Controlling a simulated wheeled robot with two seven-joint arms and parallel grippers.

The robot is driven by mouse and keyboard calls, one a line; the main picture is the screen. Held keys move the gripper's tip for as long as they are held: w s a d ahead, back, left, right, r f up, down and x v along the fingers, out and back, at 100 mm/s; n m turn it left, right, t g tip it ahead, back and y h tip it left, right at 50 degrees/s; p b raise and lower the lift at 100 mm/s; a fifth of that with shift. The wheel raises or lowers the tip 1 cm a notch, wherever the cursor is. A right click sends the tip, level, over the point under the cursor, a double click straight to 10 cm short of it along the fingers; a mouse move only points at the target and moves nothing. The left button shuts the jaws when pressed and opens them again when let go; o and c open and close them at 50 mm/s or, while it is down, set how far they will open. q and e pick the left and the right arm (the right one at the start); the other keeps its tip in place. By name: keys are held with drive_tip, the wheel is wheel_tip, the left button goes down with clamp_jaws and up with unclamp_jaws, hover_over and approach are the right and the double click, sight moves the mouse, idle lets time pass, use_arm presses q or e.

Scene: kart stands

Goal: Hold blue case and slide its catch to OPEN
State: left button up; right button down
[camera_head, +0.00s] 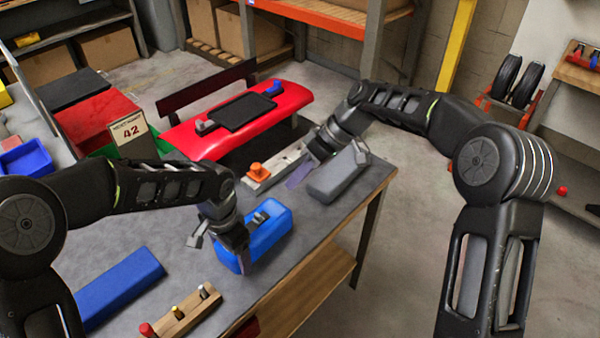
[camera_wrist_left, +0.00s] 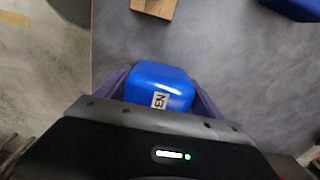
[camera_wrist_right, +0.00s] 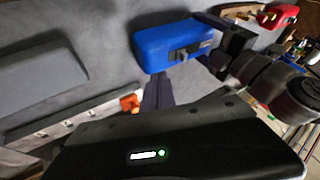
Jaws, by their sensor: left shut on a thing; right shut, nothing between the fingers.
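The blue case (camera_head: 270,235) lies on the grey bench, with a dark grey catch (camera_head: 261,217) on it. My left gripper (camera_head: 243,262) is shut on the case near its front end. In the left wrist view the case (camera_wrist_left: 158,80) sits between both fingers, with part of a white lettered label (camera_wrist_left: 160,101) showing. In the right wrist view the case (camera_wrist_right: 155,50) and its catch (camera_wrist_right: 186,52) are seen past the fingertips. My right gripper (camera_head: 298,178) is shut and empty, apart from the case, behind and right of it. The catch's exact position is too small to read.
A grey case (camera_head: 335,178) lies right of my right gripper. A rail with an orange knob (camera_head: 257,172) is behind. A flat blue block (camera_head: 120,285) and a wooden peg block (camera_head: 182,314) lie at front left. A red kart body (camera_head: 235,125) stands beyond the bench.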

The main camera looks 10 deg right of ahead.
sight(259, 223)
drive_tip(key=x, duration=0.5)
drive_tip(key=shift+a+f, duration=0.2)
drive_tip(key=s+a, duration=0.2)
drive_tip(key=shift+a+f, duration=0.2)
drive_tip(key=shift+a, duration=0.15)
drive_tip(key=shift+s+a, duration=0.2)
drive_tip(key=shift+a, duration=0.2)
drive_tip(key=shift+s+a, duration=1.25)
drive_tip(key=shift+a, duration=0.25)
